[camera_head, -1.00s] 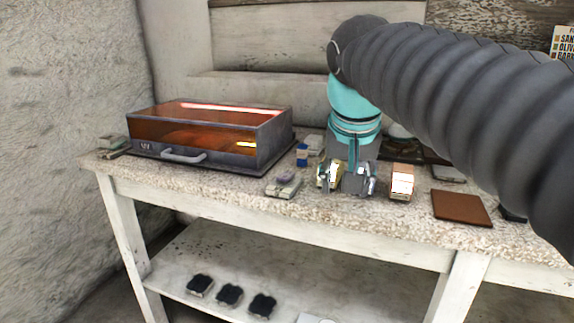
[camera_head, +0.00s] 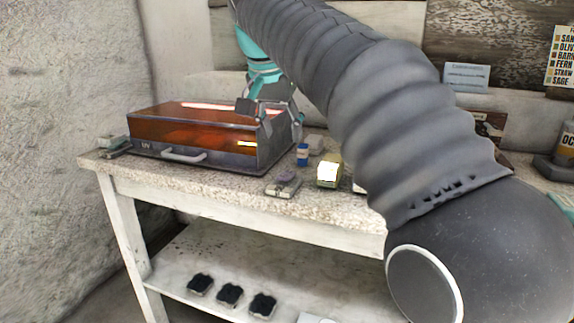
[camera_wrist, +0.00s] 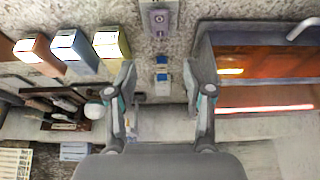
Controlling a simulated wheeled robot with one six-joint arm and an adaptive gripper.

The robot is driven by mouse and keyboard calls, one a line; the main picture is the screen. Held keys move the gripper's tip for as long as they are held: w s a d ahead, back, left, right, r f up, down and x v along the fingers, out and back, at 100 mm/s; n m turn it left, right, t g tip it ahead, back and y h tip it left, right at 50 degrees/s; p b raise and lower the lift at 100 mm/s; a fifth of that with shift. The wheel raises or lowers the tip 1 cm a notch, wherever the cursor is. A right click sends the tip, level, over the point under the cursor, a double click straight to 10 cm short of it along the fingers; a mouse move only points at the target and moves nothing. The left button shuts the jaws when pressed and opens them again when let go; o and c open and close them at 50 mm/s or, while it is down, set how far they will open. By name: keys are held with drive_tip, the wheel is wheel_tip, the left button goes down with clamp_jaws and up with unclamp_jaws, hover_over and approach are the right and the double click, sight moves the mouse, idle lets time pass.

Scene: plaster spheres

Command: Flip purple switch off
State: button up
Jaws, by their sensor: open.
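My gripper (camera_head: 272,116) is open and empty, above the right end of the UV box, behind and above the switch. In the wrist view its two fingers (camera_wrist: 160,72) are spread apart, with the switch beyond their tips.
The orange-lidded UV box (camera_head: 165,151) stands at left. A small blue-and-white item (camera_head: 302,155) stands behind the switch. A yellow-green box (camera_head: 328,173) stands to its right, with more boxes (camera_wrist: 68,50) in the wrist view. Dark pads (camera_head: 229,295) lie on the lower shelf.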

sight(289, 172)
drive_tip(key=b+x, duration=0.1)
drive_tip(key=x, duration=0.9)
drive_tip(key=shift+f, duration=0.1)
drive_tip(key=shift+c, duration=0.2)
